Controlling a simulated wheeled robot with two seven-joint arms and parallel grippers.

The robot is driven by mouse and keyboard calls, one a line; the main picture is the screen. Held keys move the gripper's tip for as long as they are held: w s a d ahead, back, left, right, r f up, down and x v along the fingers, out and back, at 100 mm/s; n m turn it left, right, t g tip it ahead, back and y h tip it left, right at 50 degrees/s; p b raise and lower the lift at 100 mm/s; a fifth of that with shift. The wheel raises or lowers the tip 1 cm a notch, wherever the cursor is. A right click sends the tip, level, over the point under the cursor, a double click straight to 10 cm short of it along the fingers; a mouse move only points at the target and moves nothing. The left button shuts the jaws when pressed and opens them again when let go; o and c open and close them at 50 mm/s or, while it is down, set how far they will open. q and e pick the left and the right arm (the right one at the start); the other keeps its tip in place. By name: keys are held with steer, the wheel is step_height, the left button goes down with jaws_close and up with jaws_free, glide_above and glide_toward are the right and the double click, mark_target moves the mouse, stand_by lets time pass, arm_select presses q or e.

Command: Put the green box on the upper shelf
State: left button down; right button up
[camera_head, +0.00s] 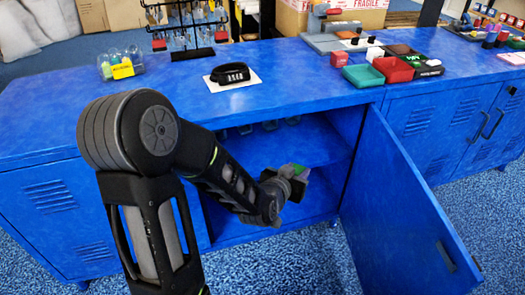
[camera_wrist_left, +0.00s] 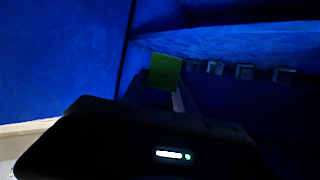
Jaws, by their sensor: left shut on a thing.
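The green box (camera_head: 298,169) shows as a small green patch at the end of my left arm, in the open cabinet. My left gripper (camera_head: 287,182) is shut on it, and grey gripper parts hide most of it. In the left wrist view the green box (camera_wrist_left: 165,71) sits between the fingertips of my left gripper (camera_wrist_left: 163,92), its square face dark and dim. In the head view the upper shelf (camera_head: 318,148) is a blue board inside the cabinet, with the gripper in front of its edge or below it; the exact height is unclear. My right gripper is out of view.
Several small grey things (camera_head: 270,125) stand in a row at the back of the cabinet. The blue door (camera_head: 405,215) hangs open on the right. The cabinet top (camera_head: 300,80) above carries a black item (camera_head: 230,74), colored trays (camera_head: 393,69) and a rack.

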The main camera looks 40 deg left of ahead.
arm_select(q)
steer(key=shift+a+f, duration=0.15)
steer(key=shift+f, duration=0.4)
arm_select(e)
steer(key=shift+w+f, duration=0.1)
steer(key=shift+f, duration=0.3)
arm_select(q)
steer(key=shift+s+r, duration=0.1)
steer(key=shift+a, duration=0.15)
